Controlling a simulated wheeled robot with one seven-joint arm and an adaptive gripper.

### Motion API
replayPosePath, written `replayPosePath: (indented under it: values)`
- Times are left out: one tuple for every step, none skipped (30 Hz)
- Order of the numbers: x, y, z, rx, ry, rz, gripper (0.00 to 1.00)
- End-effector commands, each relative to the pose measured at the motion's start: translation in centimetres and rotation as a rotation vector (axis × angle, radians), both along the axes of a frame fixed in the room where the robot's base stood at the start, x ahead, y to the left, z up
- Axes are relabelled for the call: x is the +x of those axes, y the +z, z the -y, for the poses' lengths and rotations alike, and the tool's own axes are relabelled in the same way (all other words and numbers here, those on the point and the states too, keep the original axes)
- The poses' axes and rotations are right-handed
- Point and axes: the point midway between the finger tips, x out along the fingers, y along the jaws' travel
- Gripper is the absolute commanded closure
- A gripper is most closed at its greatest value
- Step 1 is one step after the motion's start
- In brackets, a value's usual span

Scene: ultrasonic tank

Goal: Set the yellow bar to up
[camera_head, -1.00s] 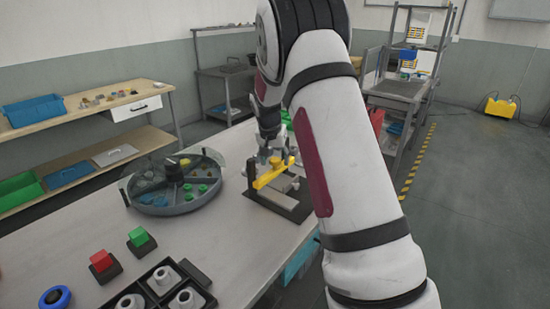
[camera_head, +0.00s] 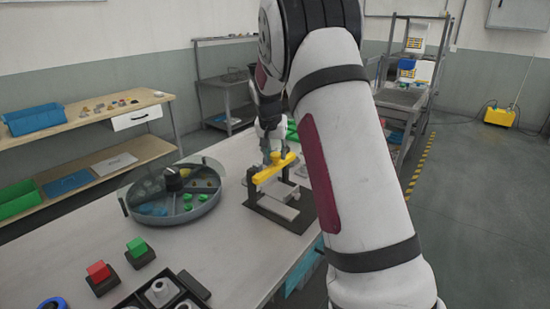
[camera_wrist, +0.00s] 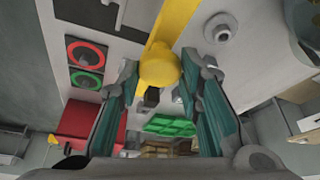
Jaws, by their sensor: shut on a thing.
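The yellow bar (camera_head: 272,170) sits above a dark base plate (camera_head: 300,216) near the table's far right edge. It looks roughly level, standing clear above the grey block on the plate. My gripper (camera_head: 274,151) reaches down to the bar from behind, partly hidden by my arm. In the wrist view the bar (camera_wrist: 176,20) ends in a round yellow knob (camera_wrist: 159,66). My gripper's teal-padded fingers (camera_wrist: 161,78) stand on both sides of this knob, shut on it. The exact contact is hard to see.
A round divided tray (camera_head: 170,207) stands left of the fixture. Red (camera_head: 98,271) and green (camera_head: 136,246) blocks on dark stands and a black rack (camera_head: 180,282) are nearer. In the wrist view a red box (camera_wrist: 92,122) and green tray (camera_wrist: 170,126) lie beyond the fingers.

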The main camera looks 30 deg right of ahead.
Motion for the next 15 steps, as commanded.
replayPosePath:
  values:
    - [0.14,0.56,0.09,-0.004,0.001,0.009,1.0]
    - [0.14,0.6,0.09,-0.003,0.001,0.01,1.0]
    - [0.15,0.62,0.09,-0.004,0.0,0.011,1.0]
    - [0.16,0.65,0.1,-0.004,0.0,0.011,1.0]
    - [0.17,0.65,0.1,-0.004,0.0,0.011,0.61]
    - [0.16,0.64,0.1,-0.004,0.0,0.011,0.52]
    - [0.15,0.61,0.1,-0.004,0.0,0.011,0.48]
    - [0.14,0.57,0.09,-0.003,0.0,0.01,0.48]
    - [0.13,0.52,0.08,-0.003,0.0,0.009,0.48]
    - [0.12,0.49,0.08,-0.003,0.0,0.009,0.48]
    - [0.11,0.47,0.08,-0.002,0.0,0.008,0.48]
    - [0.11,0.44,0.06,-0.002,0.0,0.008,0.48]
    - [0.11,0.42,0.06,-0.002,0.0,0.008,0.48]
    - [0.1,0.4,0.06,-0.002,0.0,0.008,0.48]
    - [0.1,0.4,0.05,-0.002,0.0,0.006,0.48]
